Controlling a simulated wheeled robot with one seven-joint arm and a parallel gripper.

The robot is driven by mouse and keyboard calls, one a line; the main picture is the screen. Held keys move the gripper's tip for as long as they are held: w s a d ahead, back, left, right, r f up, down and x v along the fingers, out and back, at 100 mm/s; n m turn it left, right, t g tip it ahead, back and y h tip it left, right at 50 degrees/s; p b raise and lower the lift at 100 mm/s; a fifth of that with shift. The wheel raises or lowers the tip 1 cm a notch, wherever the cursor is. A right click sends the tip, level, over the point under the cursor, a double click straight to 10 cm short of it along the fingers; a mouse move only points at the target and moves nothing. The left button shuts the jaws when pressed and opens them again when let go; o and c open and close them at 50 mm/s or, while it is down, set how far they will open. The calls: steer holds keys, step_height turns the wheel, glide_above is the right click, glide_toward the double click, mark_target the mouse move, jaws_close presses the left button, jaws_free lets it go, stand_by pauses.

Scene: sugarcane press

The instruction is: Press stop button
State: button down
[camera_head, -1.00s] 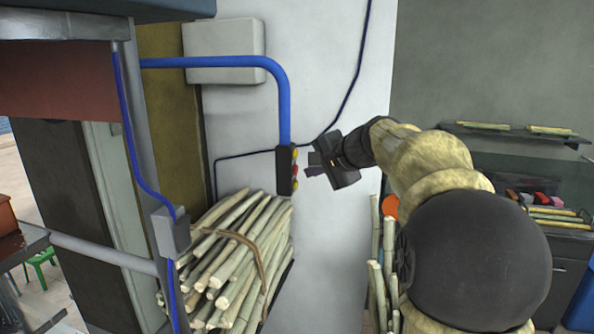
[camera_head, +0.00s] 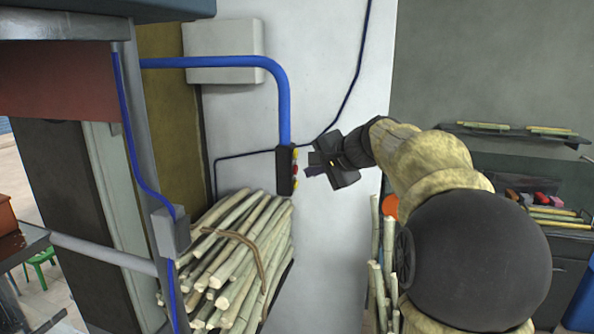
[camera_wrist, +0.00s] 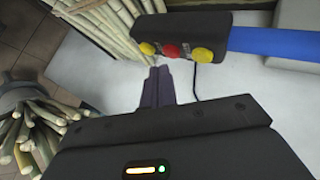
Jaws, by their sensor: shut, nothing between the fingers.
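The button box (camera_head: 285,170) is a dark upright pendant hanging from a thick blue tube. In the wrist view the box (camera_wrist: 185,30) shows a red button (camera_wrist: 169,51) between two yellow buttons (camera_wrist: 147,48) (camera_wrist: 203,55). The red button (camera_head: 296,169) also shows at the box's right side in the head view. My gripper (camera_head: 308,171) is shut and empty, just right of the box, at about the height of the red button. A small gap shows between the fingertips and the box. In the wrist view the shut fingers (camera_wrist: 157,78) point toward the red button, slightly to its left.
A bundle of sugarcane (camera_head: 235,265) stands below the box. More canes (camera_head: 377,260) stand beneath my arm. A blue tube (camera_head: 284,105) and a grey wall box (camera_head: 224,50) are above.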

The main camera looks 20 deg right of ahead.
steer(key=shift+w+a, duration=0.1)
steer(key=shift+a, duration=0.05)
steer(key=shift+w+a, duration=0.15)
steer(key=shift+w+a, duration=0.25)
steer(key=shift+a, duration=0.15)
stand_by(1.0)
steer(key=shift+s+d, duration=0.5)
steer(key=shift+d, duration=0.2)
steer(key=s+d, duration=0.1)
steer(key=s+d+b, duration=0.1)
steer(key=d, duration=0.2)
steer(key=shift+s+d+b, duration=0.1)
steer(key=shift+s+b, duration=0.3)
stand_by(0.7)
